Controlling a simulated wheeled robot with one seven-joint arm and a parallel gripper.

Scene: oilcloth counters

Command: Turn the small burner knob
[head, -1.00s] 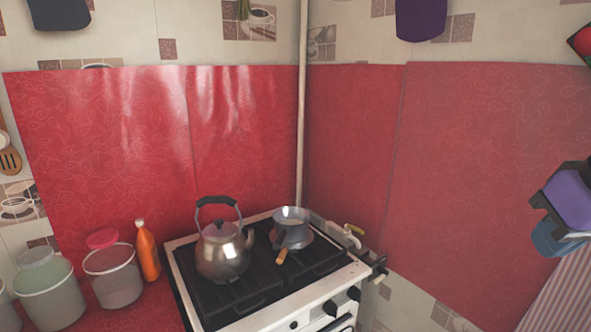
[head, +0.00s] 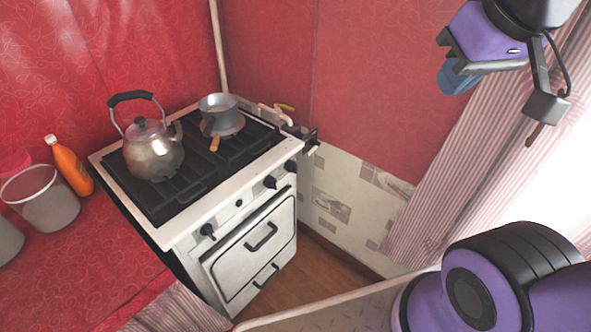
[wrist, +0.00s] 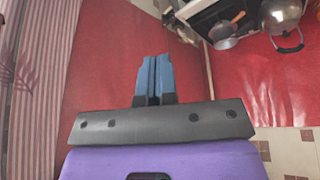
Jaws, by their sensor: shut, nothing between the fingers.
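The white stove (head: 170,232) stands in the corner, its front in full view in the head view. Its front panel has black knobs: one at the left (head: 208,231), a middle one (head: 270,182) and one at the right (head: 290,166). I cannot tell which one serves the small burner. My gripper (head: 453,77) is up at the right, well away from the knobs, with its blue fingers pointing down. In the wrist view my gripper (wrist: 154,77) has its fingers together with nothing between them. The knobs are not clear in that view.
An orange bottle (head: 70,168) and a bucket (head: 43,200) are on the red counter (head: 65,275) at the left. Striped curtain (head: 455,170) hangs at the right. Wooden floor (head: 318,268) lies before the stove.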

